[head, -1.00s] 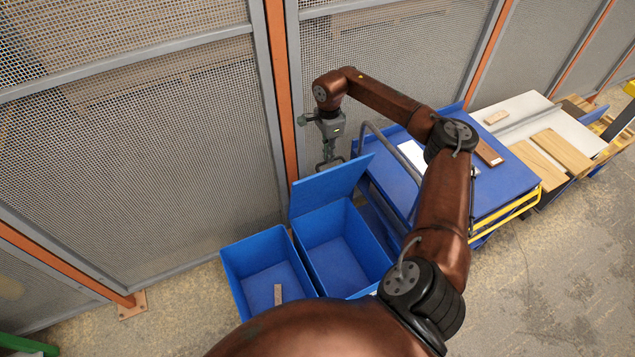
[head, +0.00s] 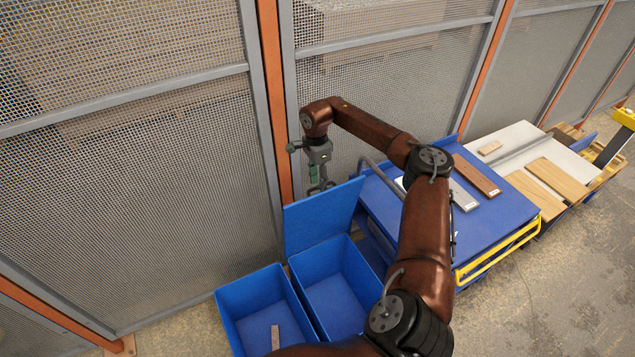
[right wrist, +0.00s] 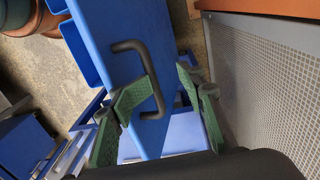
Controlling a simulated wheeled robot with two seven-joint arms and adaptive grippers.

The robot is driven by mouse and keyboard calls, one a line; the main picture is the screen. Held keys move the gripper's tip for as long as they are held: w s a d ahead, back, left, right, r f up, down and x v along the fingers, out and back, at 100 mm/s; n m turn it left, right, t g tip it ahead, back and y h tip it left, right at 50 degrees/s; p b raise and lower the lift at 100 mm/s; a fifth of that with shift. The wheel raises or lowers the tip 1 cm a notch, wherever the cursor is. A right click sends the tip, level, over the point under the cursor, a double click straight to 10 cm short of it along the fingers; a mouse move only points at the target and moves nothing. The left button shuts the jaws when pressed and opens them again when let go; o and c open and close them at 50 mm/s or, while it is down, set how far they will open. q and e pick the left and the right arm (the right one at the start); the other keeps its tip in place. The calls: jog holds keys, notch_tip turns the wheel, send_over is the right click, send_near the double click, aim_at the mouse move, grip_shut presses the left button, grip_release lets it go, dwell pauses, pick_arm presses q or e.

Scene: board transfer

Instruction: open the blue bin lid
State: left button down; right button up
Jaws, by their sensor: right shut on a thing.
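The blue bin (head: 335,285) stands in front of the mesh fence, and its blue lid (head: 322,215) is raised on the far side. The bin's inside is open to view. My right gripper (head: 321,187) is at the lid's top edge, on the fence side. In the right wrist view the lid (right wrist: 125,40) carries a black handle (right wrist: 128,46). The green fingers of my right gripper (right wrist: 160,98) are on either side of the handle's bar and shut on it. My left gripper is not in view.
A second open blue bin (head: 240,300) on the left holds a small board (head: 275,338). A blue cart (head: 410,225) with boards stands close on the right, with a white table (head: 515,135) beyond. The mesh fence (head: 150,190) is close behind the lid.

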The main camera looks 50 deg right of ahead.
jog(key=w+d+r+b, duration=0.1)
jog(key=w+d+r, duration=0.1)
jog(key=w, duration=0.6)
jog(key=shift+d+r, duration=0.4)
jog(key=shift+d, duration=0.2)
dwell(0.4)
dwell(0.5)
jog(key=shift+w+r, duration=0.1)
notch_tip(320, 180, up, 12)
jog(key=shift+w+d, duration=0.15)
jog(key=shift+w, duration=0.2)
dwell(0.3)
